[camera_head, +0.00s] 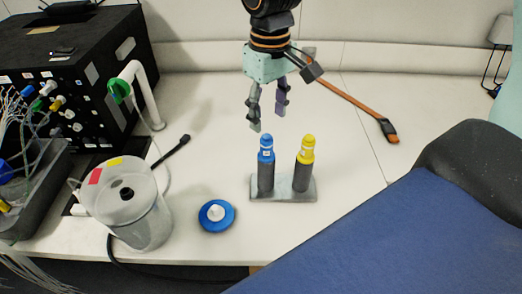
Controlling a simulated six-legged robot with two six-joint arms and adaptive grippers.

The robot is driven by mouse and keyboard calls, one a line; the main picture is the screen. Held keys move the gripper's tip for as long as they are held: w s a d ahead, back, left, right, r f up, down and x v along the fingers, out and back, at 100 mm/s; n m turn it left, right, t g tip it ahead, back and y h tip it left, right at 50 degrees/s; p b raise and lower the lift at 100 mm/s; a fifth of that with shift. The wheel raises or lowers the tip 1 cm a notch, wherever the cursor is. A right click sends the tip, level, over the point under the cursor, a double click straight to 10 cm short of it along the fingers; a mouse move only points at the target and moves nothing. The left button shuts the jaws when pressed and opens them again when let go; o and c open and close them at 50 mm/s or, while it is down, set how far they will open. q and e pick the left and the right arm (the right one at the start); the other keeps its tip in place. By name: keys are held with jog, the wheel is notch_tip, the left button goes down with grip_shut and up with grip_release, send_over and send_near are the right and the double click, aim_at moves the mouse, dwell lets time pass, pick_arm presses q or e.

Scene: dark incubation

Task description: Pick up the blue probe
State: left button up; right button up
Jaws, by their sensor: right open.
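The blue probe (266,156) stands upright in a small grey holder (284,195) on the white table. It has a blue top and a dark lower body. A yellow probe (306,151) of the same shape stands just right of it in the same holder. My right gripper (268,119) reaches down from the top of the picture. Its fingers are apart and empty, and its tips show just above the blue probe's top in the picture. I cannot tell the exact gap in depth. My left gripper is not in view.
A blue round disc (217,216) with a white knob lies left of the holder. A clear container (142,215) and a black box (75,75) stand at the left. An orange-handled tool (350,97) lies behind right. A blue padded surface (400,240) fills the lower right.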

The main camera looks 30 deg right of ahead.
aim_at(267, 136)
jog(key=shift+f, duration=0.2)
jog(key=shift+s+a+f, duration=0.15)
jog(key=shift+a+f, duration=0.1)
jog(key=shift+f, duration=0.3)
jog(key=shift+s+a+f, duration=0.1)
jog(key=shift+a+f, duration=0.1)
jog(key=shift+f, duration=0.3)
jog(key=f, duration=0.3)
jog(key=d+f, duration=0.1)
jog(key=shift+w+f, duration=0.25)
jog(key=shift+f, duration=0.1)
jog(key=shift+w+a+f, duration=0.1)
jog(key=shift+f, duration=0.2)
jog(key=shift+a+r, duration=0.15)
jog(key=shift+a, duration=0.1)
jog(key=shift+s, duration=0.2)
jog(key=shift+c, duration=0.8)
jog(key=shift+w+d, duration=0.2)
jog(key=shift+d, duration=0.1)
jog(key=c, duration=0.5)
jog(key=shift+s+a, duration=0.1)
jog(key=shift+a, duration=0.15)
grip_shut()
jog(key=shift+d, duration=0.1)
